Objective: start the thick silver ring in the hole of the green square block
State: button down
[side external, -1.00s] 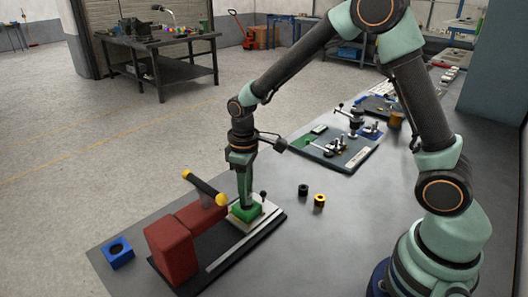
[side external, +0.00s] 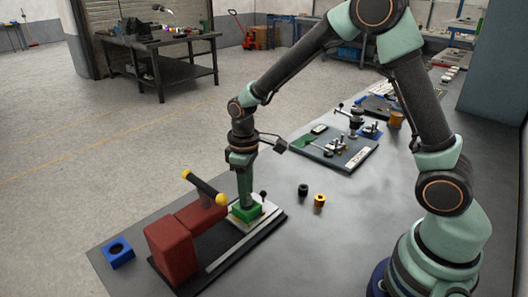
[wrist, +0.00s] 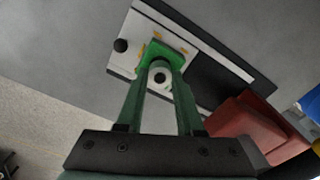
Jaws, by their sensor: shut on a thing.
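The green square block (side external: 238,213) sits on the light plate of the fixture beside the red vise body. It also shows in the wrist view (wrist: 148,57), under the fingertips. My gripper (side external: 245,203) points straight down at the block. In the wrist view my gripper (wrist: 160,72) is shut on the thick silver ring (wrist: 159,69), which sits between the fingertips over the block. The fingers hide much of the ring and the block's hole, so I cannot tell how far the ring is in the hole.
A red vise (side external: 170,250) with a yellow-ended handle (side external: 205,187) stands just left of the block. A blue square block (side external: 118,252) lies at the table's left. A fixture board (side external: 335,150) lies behind.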

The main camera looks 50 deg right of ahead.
jog(key=shift+f, duration=0.85)
dwell(1.1)
grip_release()
dwell(0.4)
jog(key=shift+r, duration=3.5)
